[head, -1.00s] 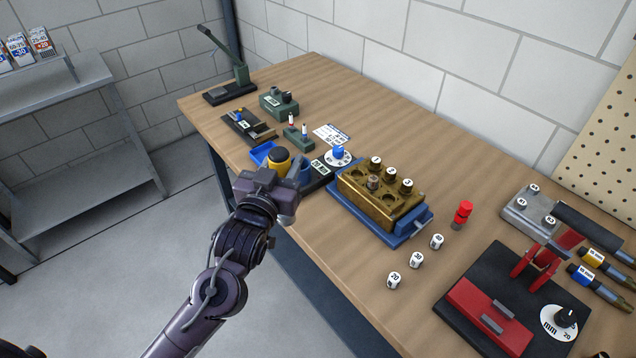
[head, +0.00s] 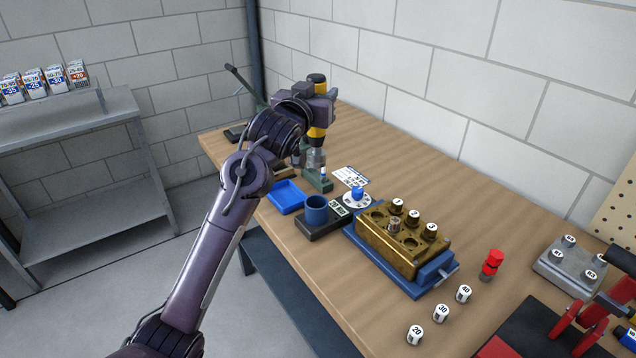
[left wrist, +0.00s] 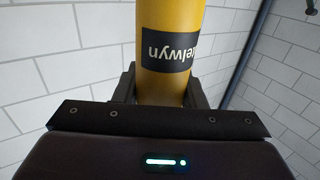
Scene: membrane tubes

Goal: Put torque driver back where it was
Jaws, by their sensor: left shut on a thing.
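The torque driver (head: 319,134) is yellow with black parts and stands roughly upright in my left gripper (head: 318,105), which is shut around it. In the left wrist view its yellow barrel (left wrist: 172,22) with a black label sits between the fingers. It is held above the far part of the bench, in front of the wall. Its lower end overlaps the green block (head: 318,181) in the picture; I cannot tell the gap. A round blue cup (head: 317,208) on a black base with a small display (head: 340,208) stands open nearer the front edge. My right gripper is out of view.
A blue tray (head: 286,196) lies left of the cup, a dial with a blue knob (head: 357,196) right of it. A brass block (head: 400,240) sits in a blue fixture. Numbered white caps (head: 441,312) and a red part (head: 491,264) stand on the bench (head: 490,190).

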